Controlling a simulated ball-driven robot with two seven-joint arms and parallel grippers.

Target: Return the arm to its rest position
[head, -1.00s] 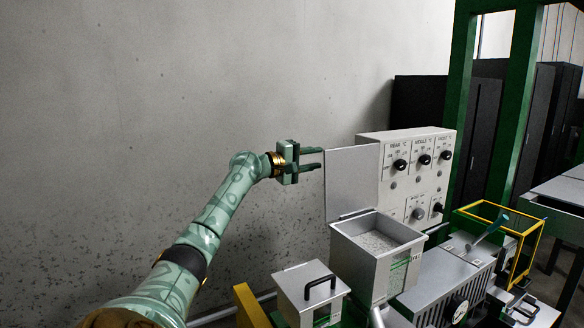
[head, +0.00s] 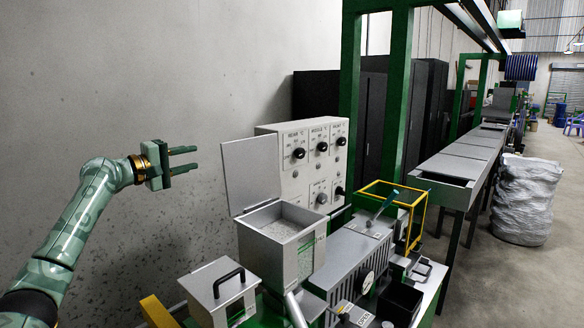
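My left gripper (head: 184,160) is at the left of the head view, in front of the bare grey wall. Its two dark fingers point right and stand apart, with nothing between them. The fingertips are a little left of the raised grey lid (head: 250,172) of the metal hopper and appear apart from it. My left arm comes in from the lower left corner. My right gripper is not in view.
The open hopper (head: 304,260) holds pale grains. A lidded box (head: 218,288) with a black handle stands in front. Behind is a control panel (head: 300,165) with black knobs. A yellow-framed guard (head: 425,200) and a long table (head: 440,168) lie right. A wrapped bale (head: 522,200) stands on open floor.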

